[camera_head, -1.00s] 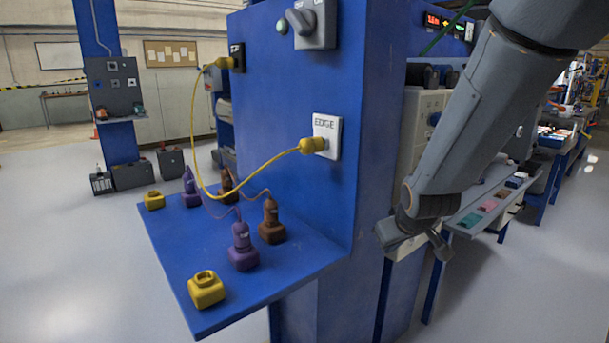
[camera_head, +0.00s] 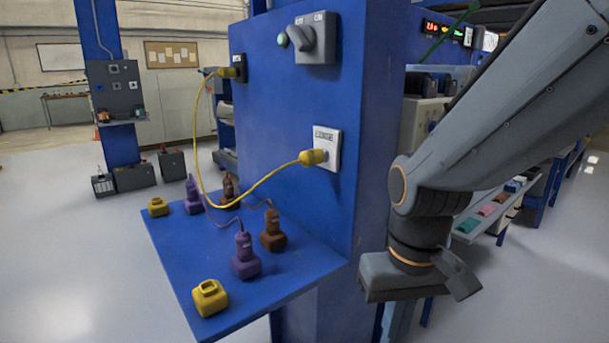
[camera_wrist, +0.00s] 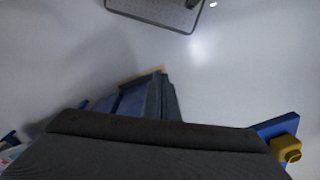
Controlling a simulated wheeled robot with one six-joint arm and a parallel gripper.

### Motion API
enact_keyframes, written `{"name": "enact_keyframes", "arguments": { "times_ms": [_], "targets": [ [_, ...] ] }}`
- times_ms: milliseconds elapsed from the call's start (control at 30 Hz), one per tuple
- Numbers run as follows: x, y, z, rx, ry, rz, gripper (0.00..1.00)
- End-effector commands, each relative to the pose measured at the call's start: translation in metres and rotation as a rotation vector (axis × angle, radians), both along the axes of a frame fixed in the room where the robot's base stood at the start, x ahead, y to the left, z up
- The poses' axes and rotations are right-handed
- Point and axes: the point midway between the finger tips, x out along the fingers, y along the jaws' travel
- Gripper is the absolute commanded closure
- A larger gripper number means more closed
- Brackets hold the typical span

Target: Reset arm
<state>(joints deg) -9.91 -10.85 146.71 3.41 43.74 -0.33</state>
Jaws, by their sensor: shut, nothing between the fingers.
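My gripper (camera_head: 415,278) hangs at the end of my bent arm, to the right of the blue column (camera_head: 290,110), in free air. It is shut and holds nothing; its fingertips are hard to make out. In the wrist view its dark housing (camera_wrist: 150,150) fills the bottom. A yellow cable (camera_head: 257,189) hangs in a loop on the column. One yellow plug (camera_head: 313,157) is at the white lower socket plate (camera_head: 328,150). The other yellow plug (camera_head: 228,72) is at the black upper socket (camera_head: 239,66).
The blue shelf (camera_head: 190,262) left of my gripper bears purple plugs (camera_head: 245,255), brown plugs (camera_head: 272,230) and empty yellow holders (camera_head: 210,298). A grey switch box (camera_head: 315,38) is above. A bench (camera_head: 500,205) stands behind my arm. Open floor lies below.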

Motion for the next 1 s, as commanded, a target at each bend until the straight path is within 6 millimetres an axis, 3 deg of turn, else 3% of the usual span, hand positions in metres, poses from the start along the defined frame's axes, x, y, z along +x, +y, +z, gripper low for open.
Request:
{"name": "enact_keyframes", "arguments": {
  "times_ms": [500, 1000],
  "targets": [
    [-0.004, -0.046, 0.050, -0.030, 0.005, -0.117, 1.00],
    [-0.004, -0.057, 0.054, -0.037, 0.004, -0.144, 1.00]
  ]
}}
